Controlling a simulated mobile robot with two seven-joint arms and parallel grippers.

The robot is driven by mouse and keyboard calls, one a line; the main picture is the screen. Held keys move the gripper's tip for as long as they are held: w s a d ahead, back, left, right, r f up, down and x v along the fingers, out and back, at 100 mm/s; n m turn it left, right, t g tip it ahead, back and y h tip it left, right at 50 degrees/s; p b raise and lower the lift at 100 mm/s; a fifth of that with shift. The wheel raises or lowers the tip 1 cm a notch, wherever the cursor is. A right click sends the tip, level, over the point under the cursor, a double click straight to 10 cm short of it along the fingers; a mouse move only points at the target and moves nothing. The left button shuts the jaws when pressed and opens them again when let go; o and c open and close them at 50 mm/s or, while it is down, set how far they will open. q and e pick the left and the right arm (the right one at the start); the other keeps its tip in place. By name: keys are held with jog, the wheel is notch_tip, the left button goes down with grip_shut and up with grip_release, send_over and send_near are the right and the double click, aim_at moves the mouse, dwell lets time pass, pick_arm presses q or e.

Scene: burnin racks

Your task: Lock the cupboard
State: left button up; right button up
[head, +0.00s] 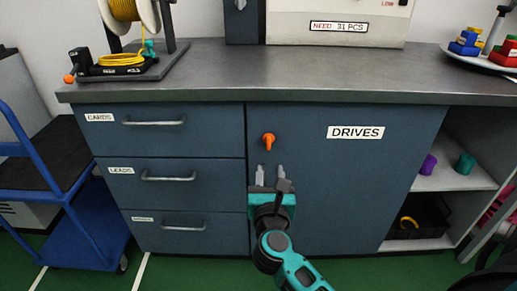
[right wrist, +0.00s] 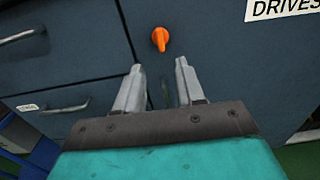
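The cupboard is a blue-grey door (head: 340,190) labelled DRIVES, and it looks closed. An orange turn knob (head: 268,141) sits near the door's upper left edge, its handle pointing down. The knob also shows in the right wrist view (right wrist: 160,39), beyond the fingertips. My right gripper (head: 270,172) is in front of the door just below the knob. Its two fingers are apart with nothing between them in the right wrist view (right wrist: 158,72). The knob appears clear of the fingers. My left gripper is not in view.
Three drawers (head: 165,140) with bar handles are left of the door. A blue trolley (head: 85,220) stands at the far left. Open shelves (head: 455,175) with purple and teal items are at the right. The worktop (head: 220,75) holds a spool stand and a tray.

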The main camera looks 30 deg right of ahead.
aim_at(269, 143)
jog(key=b+x, duration=0.1)
jog(key=x, duration=1)
jog(key=shift+w, duration=0.2)
grip_shut()
